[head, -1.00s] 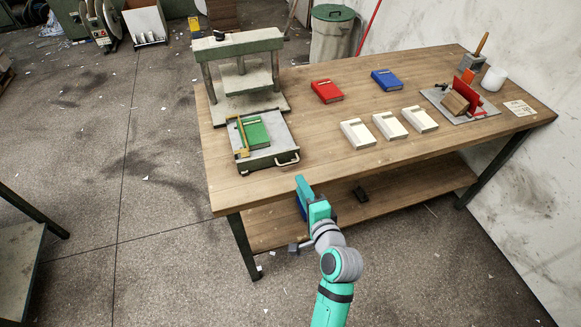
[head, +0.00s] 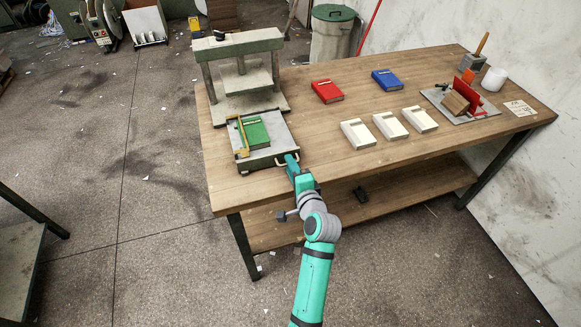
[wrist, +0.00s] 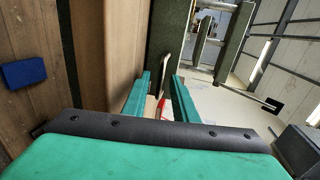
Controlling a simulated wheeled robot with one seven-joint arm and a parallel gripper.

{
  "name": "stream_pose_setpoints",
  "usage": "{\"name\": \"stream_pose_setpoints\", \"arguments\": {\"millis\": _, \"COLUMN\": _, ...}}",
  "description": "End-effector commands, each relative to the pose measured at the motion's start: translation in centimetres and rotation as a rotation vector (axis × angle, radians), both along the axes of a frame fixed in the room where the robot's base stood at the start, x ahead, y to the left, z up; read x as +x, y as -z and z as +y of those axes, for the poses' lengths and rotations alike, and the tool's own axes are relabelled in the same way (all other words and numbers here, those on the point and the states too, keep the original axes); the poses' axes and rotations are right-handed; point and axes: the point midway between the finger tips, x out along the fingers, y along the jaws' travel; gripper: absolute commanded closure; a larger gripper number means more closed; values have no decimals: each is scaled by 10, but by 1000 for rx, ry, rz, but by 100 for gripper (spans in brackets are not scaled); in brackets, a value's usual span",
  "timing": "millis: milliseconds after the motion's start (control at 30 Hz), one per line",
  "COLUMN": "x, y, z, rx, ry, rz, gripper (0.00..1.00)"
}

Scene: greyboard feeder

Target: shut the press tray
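The press (head: 242,75) stands at the back left of the bench. Its grey press tray (head: 275,130) is slid out toward me, with a green book (head: 254,133) lying on it against a brass-coloured corner guide (head: 241,140). A metal handle (head: 281,163) is on the tray's front face; it also shows in the wrist view (wrist: 166,60). My gripper (head: 290,160) is at the right part of this handle. In the wrist view its two teal fingers (wrist: 160,90) stand apart, with the handle ahead of and between them. I cannot tell whether they touch it.
A red book (head: 327,91), a blue book (head: 387,80) and three white blocks (head: 390,126) lie right of the press. A grey board with a red upright piece (head: 468,95) sits farther right. The bench top (head: 320,160) right of the tray is clear.

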Motion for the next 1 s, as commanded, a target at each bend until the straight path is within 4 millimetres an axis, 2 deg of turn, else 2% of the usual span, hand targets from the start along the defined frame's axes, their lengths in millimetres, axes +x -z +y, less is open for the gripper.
{"name": "stream_pose_setpoints", "arguments": {"millis": 100, "x": 0, "y": 0, "z": 0, "rx": 0, "ry": 0, "rz": 0, "gripper": 74}}
{"name": "stream_pose_setpoints", "arguments": {"millis": 167, "x": 0, "y": 0, "z": 0, "rx": 0, "ry": 0, "rz": 0, "gripper": 86}}
{"name": "stream_pose_setpoints", "arguments": {"millis": 200, "x": 0, "y": 0, "z": 0, "rx": 0, "ry": 0, "rz": 0, "gripper": 96}}
{"name": "stream_pose_setpoints", "arguments": {"millis": 233, "x": 0, "y": 0, "z": 0, "rx": 0, "ry": 0, "rz": 0, "gripper": 100}}
{"name": "stream_pose_setpoints", "arguments": {"millis": 1000, "x": -1, "y": 0, "z": 0, "rx": 0, "ry": 0, "rz": 1, "gripper": 100}}
